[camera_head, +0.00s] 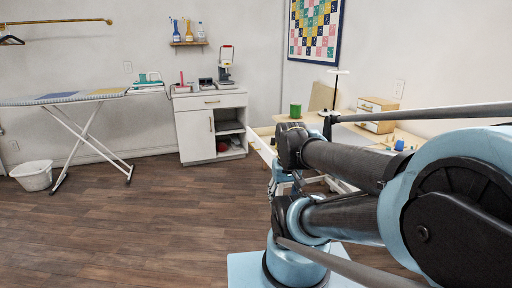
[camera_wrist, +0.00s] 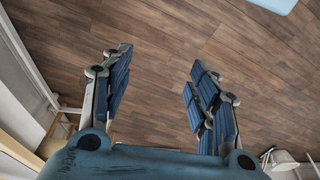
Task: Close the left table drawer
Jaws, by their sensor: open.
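The table (camera_head: 405,136) is at the right in the head view, mostly behind my arm. A drawer with a white front (camera_head: 262,149) sticks out at the table's left end, so it stands open. My arm hides much of this drawer and the table's front. My gripper (camera_head: 284,184) hangs low beside the drawer front in the head view; whether it touches is unclear. In the wrist view my gripper (camera_wrist: 158,70) is open, with two blue-padded fingers wide apart and only floor between them. Pale panels at the left edge of the wrist view cannot be surely identified.
A green mug (camera_head: 295,110), a small wooden drawer box (camera_head: 377,106) and a lamp (camera_head: 338,72) stand on the table. A white cabinet (camera_head: 196,138) is against the back wall. An ironing board (camera_head: 62,98) and white basket (camera_head: 33,176) are left. The wooden floor (camera_head: 140,225) is clear.

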